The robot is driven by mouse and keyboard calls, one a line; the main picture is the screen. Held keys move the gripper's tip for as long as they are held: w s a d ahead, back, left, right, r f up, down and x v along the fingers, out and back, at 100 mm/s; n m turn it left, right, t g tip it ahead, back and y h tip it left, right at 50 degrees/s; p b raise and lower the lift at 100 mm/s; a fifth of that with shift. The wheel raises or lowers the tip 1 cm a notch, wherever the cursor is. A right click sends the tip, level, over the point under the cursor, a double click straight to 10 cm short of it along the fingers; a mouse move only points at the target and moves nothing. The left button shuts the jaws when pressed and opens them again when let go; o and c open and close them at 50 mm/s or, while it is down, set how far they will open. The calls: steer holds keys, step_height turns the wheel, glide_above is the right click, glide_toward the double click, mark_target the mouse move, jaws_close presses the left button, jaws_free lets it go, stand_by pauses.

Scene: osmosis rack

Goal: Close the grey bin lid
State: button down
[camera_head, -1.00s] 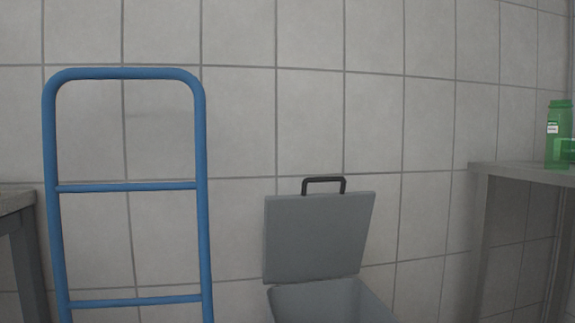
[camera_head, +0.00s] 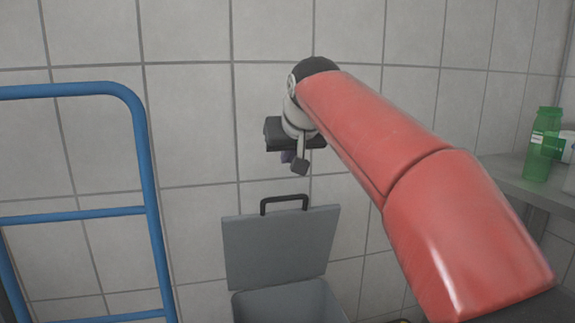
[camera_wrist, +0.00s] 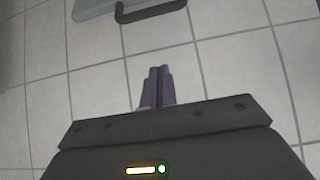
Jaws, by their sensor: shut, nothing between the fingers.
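The grey bin lid (camera_head: 280,247) stands open, raised up near the tiled wall, with a black handle (camera_head: 284,199) on its top edge. The grey bin (camera_head: 285,303) below it is open at the top and partly cut off by the frame's bottom edge. The handle (camera_wrist: 150,12) and an edge of the lid (camera_wrist: 90,8) show at the top of that view.
A blue tubular frame (camera_head: 150,200) stands left of the bin. A grey table (camera_head: 520,183) on the right holds a green bottle (camera_head: 542,145) and other items. The tiled wall (camera_head: 190,120) is close behind the bin.

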glide_above(284, 212)
steer(key=w, duration=0.2)
step_height(284, 212, down, 6)
steer(key=shift+s+f+b, duration=0.55)
steer(key=shift+s+f, duration=0.3)
steer(key=shift+s, duration=0.15)
steer(key=shift+s+d+f, duration=0.15)
steer(key=shift+s+f, duration=0.15)
steer(key=shift+s, duration=0.15)
steer(key=shift+s+f+b, duration=0.1)
steer(key=shift+f+b, duration=0.05)
steer(key=shift+b, duration=0.15)
